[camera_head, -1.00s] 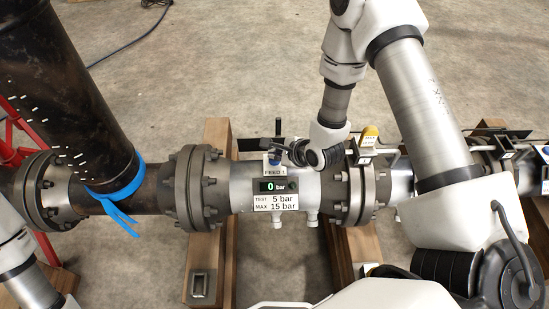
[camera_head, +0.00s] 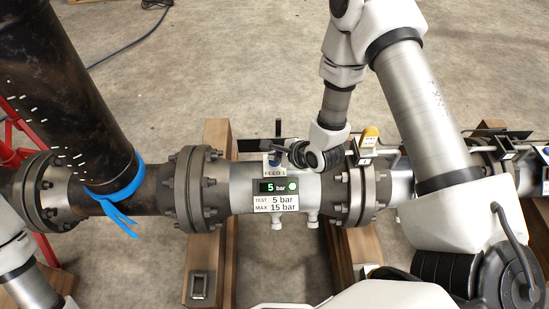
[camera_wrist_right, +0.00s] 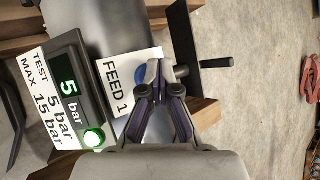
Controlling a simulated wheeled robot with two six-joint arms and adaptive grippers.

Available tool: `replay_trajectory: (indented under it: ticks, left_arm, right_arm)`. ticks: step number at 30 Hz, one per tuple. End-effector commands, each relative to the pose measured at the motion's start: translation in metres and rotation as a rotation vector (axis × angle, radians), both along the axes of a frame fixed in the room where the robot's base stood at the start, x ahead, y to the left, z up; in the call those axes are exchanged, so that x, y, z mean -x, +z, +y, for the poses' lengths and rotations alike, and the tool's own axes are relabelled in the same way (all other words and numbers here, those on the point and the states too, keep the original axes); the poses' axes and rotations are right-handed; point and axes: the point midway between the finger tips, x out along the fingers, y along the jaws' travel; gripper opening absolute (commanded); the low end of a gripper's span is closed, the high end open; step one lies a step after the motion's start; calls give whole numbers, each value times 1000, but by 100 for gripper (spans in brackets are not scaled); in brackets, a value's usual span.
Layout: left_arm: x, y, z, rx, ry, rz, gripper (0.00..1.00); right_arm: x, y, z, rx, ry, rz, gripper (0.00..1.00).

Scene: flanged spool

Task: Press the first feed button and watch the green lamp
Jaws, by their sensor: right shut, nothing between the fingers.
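The FEED 1 label (camera_head: 273,172) sits on top of the grey flanged spool (camera_head: 240,186). A blue button (camera_wrist_right: 142,73) shows at the label's edge in the right wrist view, partly hidden by my fingers. My right gripper (camera_head: 276,154) is shut and empty, its tips at the button; I cannot tell whether they touch it. The display (camera_head: 272,187) below the label reads 5 bar. The green lamp (camera_head: 292,186) beside the digits is lit, and it glows bright in the right wrist view (camera_wrist_right: 93,138). My left gripper is out of view.
A plate under the display (camera_head: 275,202) reads TEST 5 bar, MAX 15 bar. A black pipe with blue strap (camera_head: 117,187) rises at left. Wooden beams (camera_head: 216,140) support the spool. A yellow-capped fitting (camera_head: 370,134) stands right of my gripper.

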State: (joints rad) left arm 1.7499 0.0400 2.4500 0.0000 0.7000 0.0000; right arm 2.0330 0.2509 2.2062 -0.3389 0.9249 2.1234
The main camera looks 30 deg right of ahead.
Motion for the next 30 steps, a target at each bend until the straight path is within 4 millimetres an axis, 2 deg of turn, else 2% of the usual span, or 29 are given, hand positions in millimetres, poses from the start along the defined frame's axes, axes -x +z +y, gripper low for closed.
replay_trajectory:
  ticks: [6, 18, 30]
  left_arm:
    - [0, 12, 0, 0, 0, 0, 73]
    - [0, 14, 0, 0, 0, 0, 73]
    - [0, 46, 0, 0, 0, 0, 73]
  right_arm:
    - [0, 15, 0, 0, 0, 0, 0]
    - [0, 18, 0, 0, 0, 0, 0]
    - [0, 58, 0, 0, 0, 0, 0]
